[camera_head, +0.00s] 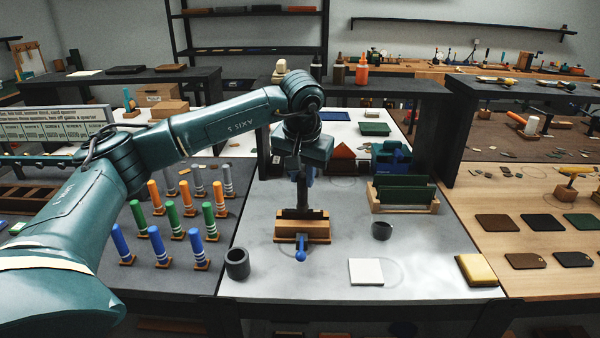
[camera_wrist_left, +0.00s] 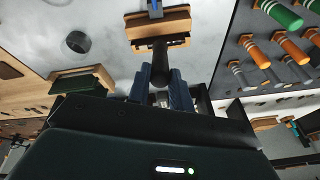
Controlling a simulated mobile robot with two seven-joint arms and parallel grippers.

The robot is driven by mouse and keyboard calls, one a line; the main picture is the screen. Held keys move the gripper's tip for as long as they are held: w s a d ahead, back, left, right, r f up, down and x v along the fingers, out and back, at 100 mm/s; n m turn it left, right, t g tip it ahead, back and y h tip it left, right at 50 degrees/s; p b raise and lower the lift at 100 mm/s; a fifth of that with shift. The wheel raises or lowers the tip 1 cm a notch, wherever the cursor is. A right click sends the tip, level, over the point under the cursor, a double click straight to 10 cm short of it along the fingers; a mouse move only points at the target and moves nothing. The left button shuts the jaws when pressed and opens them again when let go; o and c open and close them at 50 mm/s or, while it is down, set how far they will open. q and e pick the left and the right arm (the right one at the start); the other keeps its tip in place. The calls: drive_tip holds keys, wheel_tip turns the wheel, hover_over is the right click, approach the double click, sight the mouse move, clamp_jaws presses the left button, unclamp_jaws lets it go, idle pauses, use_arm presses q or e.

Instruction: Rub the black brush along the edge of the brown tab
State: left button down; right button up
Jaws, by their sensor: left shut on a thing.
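My left gripper (camera_head: 303,172) points down over the grey bench and is shut on the black brush (camera_head: 302,198). In the left wrist view, the brush (camera_wrist_left: 160,60) stands out from between the blue-grey fingers (camera_wrist_left: 160,92). Its far end reaches a wooden vise (camera_head: 302,231) with a blue handle (camera_head: 300,252). A thin dark brown strip (camera_head: 286,214), which looks like the brown tab, shows along the top of the vise. The brush overlaps its middle in the picture. I cannot tell whether they touch. My right gripper is not in view.
A dark cup (camera_head: 237,263), a smaller dark cup (camera_head: 382,230), a white pad (camera_head: 366,272) and a yellow block (camera_head: 477,270) stand around the vise. A rack of green plates (camera_head: 404,192) is behind right. Coloured pegs (camera_head: 168,218) stand left. Bench front centre is clear.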

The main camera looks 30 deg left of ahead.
use_arm(q)
drive_tip(key=shift+w+d+p, duration=0.35)
drive_tip(key=shift+w+d, duration=0.15)
drive_tip(key=shift+d, duration=0.3)
drive_tip(key=shift+w+d+p, duration=0.3)
drive_tip(key=shift+w+d, duration=0.15)
drive_tip(key=shift+d, duration=0.3)
drive_tip(key=shift+r+p, duration=2)
drive_tip(key=shift+r, duration=0.55)
